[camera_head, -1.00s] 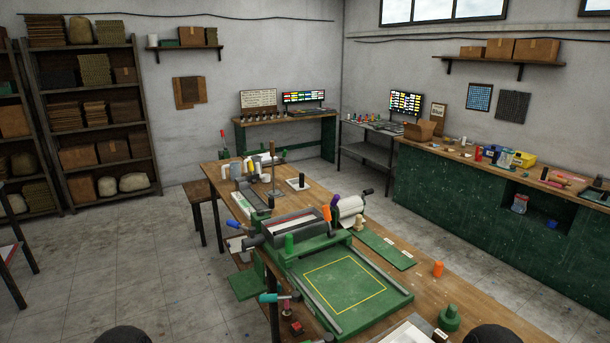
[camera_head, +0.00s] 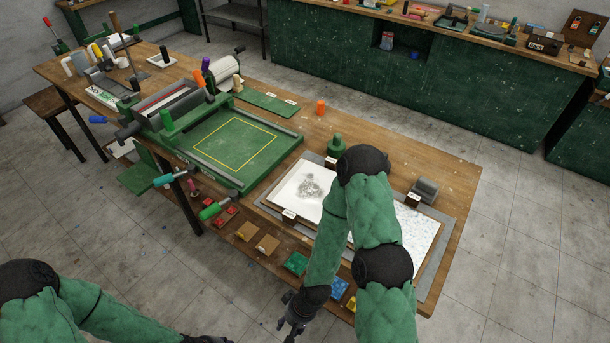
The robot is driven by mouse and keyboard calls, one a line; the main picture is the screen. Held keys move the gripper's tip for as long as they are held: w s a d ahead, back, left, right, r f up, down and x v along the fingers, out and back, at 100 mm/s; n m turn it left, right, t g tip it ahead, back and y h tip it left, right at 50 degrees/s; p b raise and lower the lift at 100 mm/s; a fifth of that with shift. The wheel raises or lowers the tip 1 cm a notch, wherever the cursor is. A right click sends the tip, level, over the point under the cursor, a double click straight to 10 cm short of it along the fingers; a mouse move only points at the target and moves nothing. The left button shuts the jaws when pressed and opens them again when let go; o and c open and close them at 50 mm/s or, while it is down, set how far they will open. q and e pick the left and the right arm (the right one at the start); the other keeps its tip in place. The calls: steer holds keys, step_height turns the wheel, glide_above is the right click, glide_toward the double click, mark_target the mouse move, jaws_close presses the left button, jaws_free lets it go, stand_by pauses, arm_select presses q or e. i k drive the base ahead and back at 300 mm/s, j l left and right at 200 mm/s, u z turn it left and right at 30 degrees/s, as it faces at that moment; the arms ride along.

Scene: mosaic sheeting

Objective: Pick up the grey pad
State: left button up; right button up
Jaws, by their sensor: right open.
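A grey pad (camera_head: 426,190), a small block with a rounded top, sits at the right end of the wooden table, by the corner of the white sheets. My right gripper (camera_head: 287,328) is open at the bottom of the view, low in front of the table's near edge and well apart from the pad. My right arm bends up over the white sheets and hides part of them. Of my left gripper (camera_head: 207,339) only a dark piece shows at the bottom edge, so its jaws cannot be made out.
A green press bed (camera_head: 235,143) with a yellow outline stands left of the white sheet (camera_head: 292,191). A green knobbed piece (camera_head: 336,150) and an orange cylinder (camera_head: 320,107) stand behind it. A green counter (camera_head: 440,85) runs behind, across clear floor.

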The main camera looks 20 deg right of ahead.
mark_target(427, 189)
steer(key=z, duration=1.9)
